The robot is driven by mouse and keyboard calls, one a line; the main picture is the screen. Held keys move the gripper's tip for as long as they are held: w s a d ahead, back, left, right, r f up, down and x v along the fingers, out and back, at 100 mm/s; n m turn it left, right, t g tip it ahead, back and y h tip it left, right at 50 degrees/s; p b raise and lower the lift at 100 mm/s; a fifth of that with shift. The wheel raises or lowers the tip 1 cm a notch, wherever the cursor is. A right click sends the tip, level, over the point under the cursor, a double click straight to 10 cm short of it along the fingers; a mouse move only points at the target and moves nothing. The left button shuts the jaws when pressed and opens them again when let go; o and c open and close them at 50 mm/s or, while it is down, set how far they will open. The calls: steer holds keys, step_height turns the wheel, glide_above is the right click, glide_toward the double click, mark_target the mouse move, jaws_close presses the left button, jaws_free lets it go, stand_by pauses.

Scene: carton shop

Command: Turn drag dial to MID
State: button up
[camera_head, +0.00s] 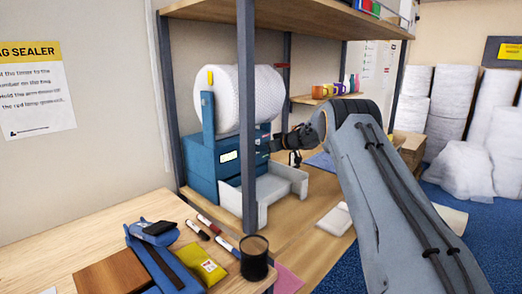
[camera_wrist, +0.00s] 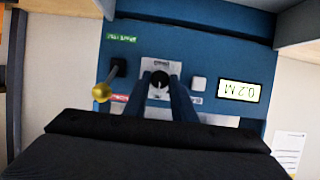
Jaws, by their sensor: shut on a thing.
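The drag dial, a dark round knob (camera_wrist: 159,82) on a pale plate, is on the blue panel of the machine (camera_head: 205,160). In the wrist view my gripper (camera_wrist: 160,88) has its two blue fingers on either side of the knob, shut on it. The dial's pointer and its labels are too small to read. In the head view my gripper (camera_head: 290,145) reaches the right side of the machine's front, and the dial is hidden there.
The panel also has a lever with a yellow ball (camera_wrist: 101,93), a white button (camera_wrist: 198,84) and a display (camera_wrist: 238,91) reading 0.2 M upside down. A white tray (camera_head: 278,190) sits below, and a dark shelf post (camera_head: 247,120) stands in front of the machine.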

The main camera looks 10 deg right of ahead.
steer(key=o, duration=1.1)
steer(key=shift+c, duration=0.2)
steer(key=b+v, duration=0.2)
steer(key=v, duration=0.5)
steer(key=shift+s+d, duration=0.2)
steer(key=shift+s, duration=0.15)
steer(key=shift+r, duration=0.2)
